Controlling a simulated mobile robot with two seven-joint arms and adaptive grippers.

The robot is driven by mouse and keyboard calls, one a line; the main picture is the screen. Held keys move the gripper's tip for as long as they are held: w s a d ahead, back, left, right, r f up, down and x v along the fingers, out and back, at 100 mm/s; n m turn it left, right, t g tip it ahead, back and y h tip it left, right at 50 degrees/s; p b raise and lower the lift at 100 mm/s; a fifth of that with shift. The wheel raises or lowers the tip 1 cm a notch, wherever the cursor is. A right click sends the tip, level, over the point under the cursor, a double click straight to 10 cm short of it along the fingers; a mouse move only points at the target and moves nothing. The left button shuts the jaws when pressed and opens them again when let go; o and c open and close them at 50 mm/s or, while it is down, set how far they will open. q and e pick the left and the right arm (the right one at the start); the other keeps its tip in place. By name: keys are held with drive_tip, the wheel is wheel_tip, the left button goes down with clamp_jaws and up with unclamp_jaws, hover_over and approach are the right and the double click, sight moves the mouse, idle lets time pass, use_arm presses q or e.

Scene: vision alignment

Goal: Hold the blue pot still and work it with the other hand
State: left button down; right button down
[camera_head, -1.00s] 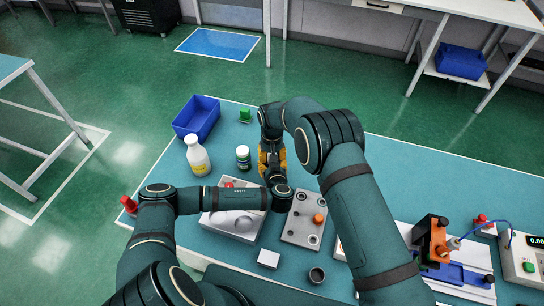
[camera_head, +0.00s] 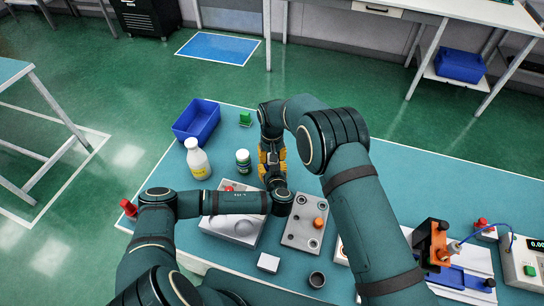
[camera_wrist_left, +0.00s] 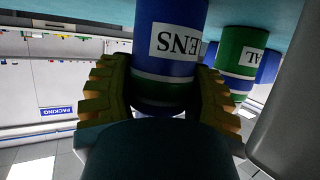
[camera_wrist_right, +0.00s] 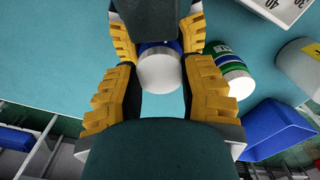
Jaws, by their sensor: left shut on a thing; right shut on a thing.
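The blue pot (camera_wrist_left: 168,50) has a white label with dark letters and fills the space between my left gripper's yellow fingers (camera_wrist_left: 160,95). In the right wrist view its white lid (camera_wrist_right: 160,70) faces the camera, with a little of the blue body behind it. My right gripper (camera_wrist_right: 160,82) is shut on the pot at its lid end. My left gripper's fingers (camera_wrist_right: 157,36) show beyond, around the body. In the head view both grippers meet nose to nose (camera_head: 271,158) above the table's far part, and the pot is hidden by fingers and wrists.
A green pot (camera_head: 243,162) and a white bottle (camera_head: 198,160) stand left of the grippers, with a blue bin (camera_head: 197,121) behind. A grey panel with an orange knob (camera_head: 305,222) and a grey box (camera_head: 233,228) lie nearer.

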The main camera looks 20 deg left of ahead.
drive_tip(key=shift+r, duration=1.85)
use_arm(q)
drive_tip(key=shift+c, duration=1)
unclamp_jaws()
